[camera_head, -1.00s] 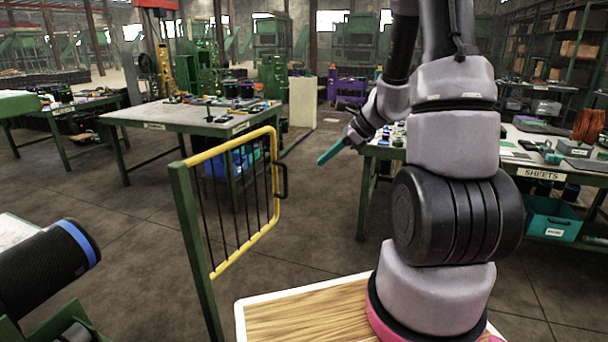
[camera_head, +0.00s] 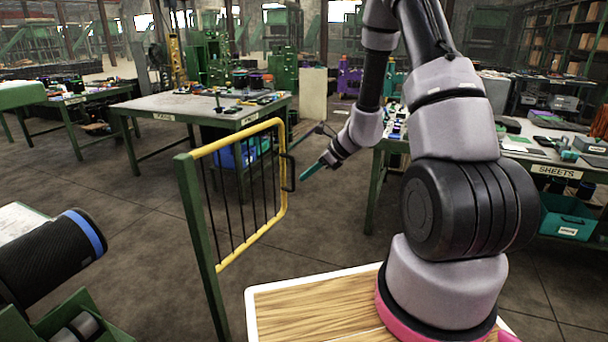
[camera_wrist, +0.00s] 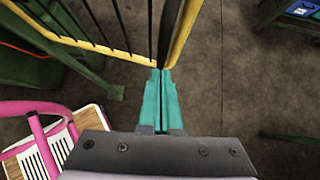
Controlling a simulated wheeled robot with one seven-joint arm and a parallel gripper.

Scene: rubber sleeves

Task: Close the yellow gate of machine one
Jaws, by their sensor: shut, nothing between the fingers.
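The yellow gate (camera_head: 236,258) with dark vertical bars stands out from its green post (camera_head: 200,245), swung open into the aisle. A black handle (camera_head: 289,172) sits on its free end. My gripper (camera_head: 312,171) has teal fingers and is just right of the handle in the head view. In the wrist view the shut, empty fingers (camera_wrist: 160,72) point at the gate's yellow frame (camera_wrist: 185,30) and the dark handle (camera_wrist: 170,25). Whether the fingertips touch the gate I cannot tell.
A black roller with a blue band (camera_head: 88,232) lies at the lower left. A green-legged table with parts (camera_head: 185,105) stands behind the gate. Another table, labelled SHEETS (camera_head: 556,171), is at the right. The floor (camera_head: 130,225) left of the gate is clear.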

